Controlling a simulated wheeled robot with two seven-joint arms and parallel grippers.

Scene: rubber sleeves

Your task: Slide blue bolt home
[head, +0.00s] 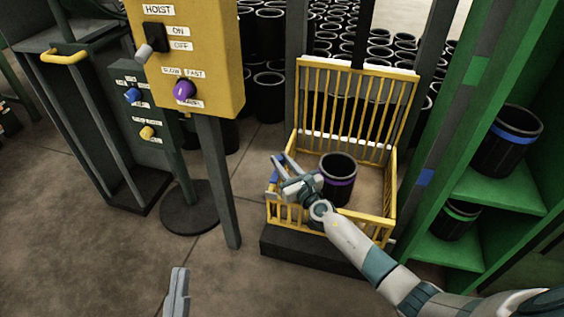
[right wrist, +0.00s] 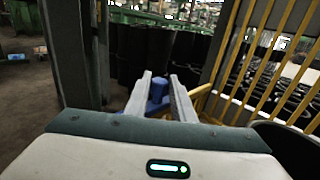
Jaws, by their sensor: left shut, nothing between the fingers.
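The blue bolt (head: 277,170) is at the left front corner of the yellow barred cage (head: 391,205). Its blue knob also shows in the right wrist view (right wrist: 158,90). My right gripper (head: 284,174) is at the bolt, with its fingers apart on either side of the blue knob. Whether they press on it I cannot tell. The gripper hides part of the bolt in the head view. My left gripper (head: 179,277) is shut and empty, low in the head view, away from the cage.
A black sleeve with a purple band (head: 338,183) stands in the cage. A yellow hoist box (head: 195,55) on a post is to the left. A green shelf (head: 497,187) with sleeves is at right. Several black sleeves stand behind. The floor at front left is clear.

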